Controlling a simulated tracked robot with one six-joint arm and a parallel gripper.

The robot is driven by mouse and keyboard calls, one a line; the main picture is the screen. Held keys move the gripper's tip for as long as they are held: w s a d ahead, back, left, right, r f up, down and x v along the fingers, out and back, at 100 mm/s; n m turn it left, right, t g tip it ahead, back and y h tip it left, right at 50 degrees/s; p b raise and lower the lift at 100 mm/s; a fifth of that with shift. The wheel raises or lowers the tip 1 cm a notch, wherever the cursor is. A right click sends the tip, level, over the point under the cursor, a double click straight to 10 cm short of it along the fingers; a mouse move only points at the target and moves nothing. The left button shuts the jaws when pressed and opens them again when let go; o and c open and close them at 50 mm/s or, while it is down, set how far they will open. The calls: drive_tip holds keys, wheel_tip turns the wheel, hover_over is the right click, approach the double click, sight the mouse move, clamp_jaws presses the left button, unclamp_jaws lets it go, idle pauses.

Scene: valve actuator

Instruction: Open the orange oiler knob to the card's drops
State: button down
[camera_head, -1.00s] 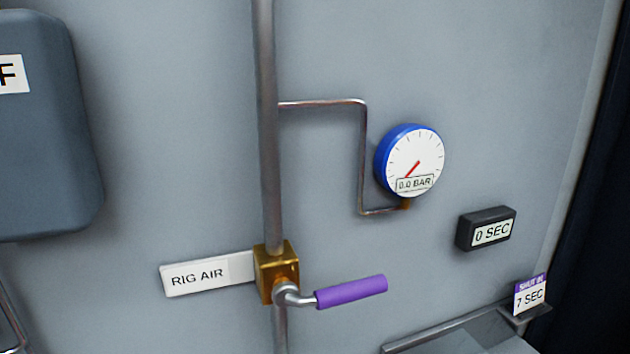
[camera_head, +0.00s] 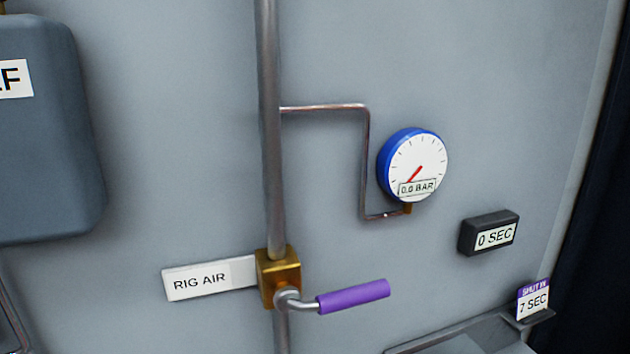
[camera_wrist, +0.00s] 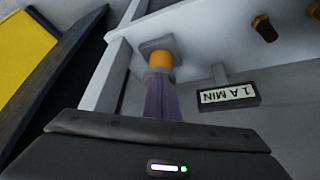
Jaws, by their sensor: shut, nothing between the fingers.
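The orange knob (camera_wrist: 160,60) shows in the wrist view, above the picture's centre, against a grey square block (camera_wrist: 158,44). My gripper (camera_wrist: 162,80) comes up from the bottom of the wrist view; its narrow greyish-purple fingers look shut and empty. Their tips overlap the near edge of the knob in the picture; I cannot tell whether they touch it. A dark-framed card (camera_wrist: 229,96) to the right of the knob appears upside down and seems to read "1 A MIN". The knob and my gripper are not in the head view.
In the head view, a purple-handled valve (camera_head: 352,297) sits beside a RIG AIR label (camera_head: 205,279). A blue-rimmed gauge (camera_head: 416,166), a 0 SEC display (camera_head: 490,234) and a 7 SEC card (camera_head: 533,302) are to its right. A yellow panel (camera_wrist: 22,50) fills the wrist view's upper left.

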drive_tip(key=shift+w+a, duration=0.25)
drive_tip(key=shift+a, duration=0.65)
idle(0.4)
drive_tip(key=shift+s+a, duration=0.2)
drive_tip(key=shift+s, duration=0.15)
wheel_tip(320, 180, up, 6)
drive_tip(key=shift+d, duration=0.2)
idle(0.7)
drive_tip(key=shift+s, duration=0.1)
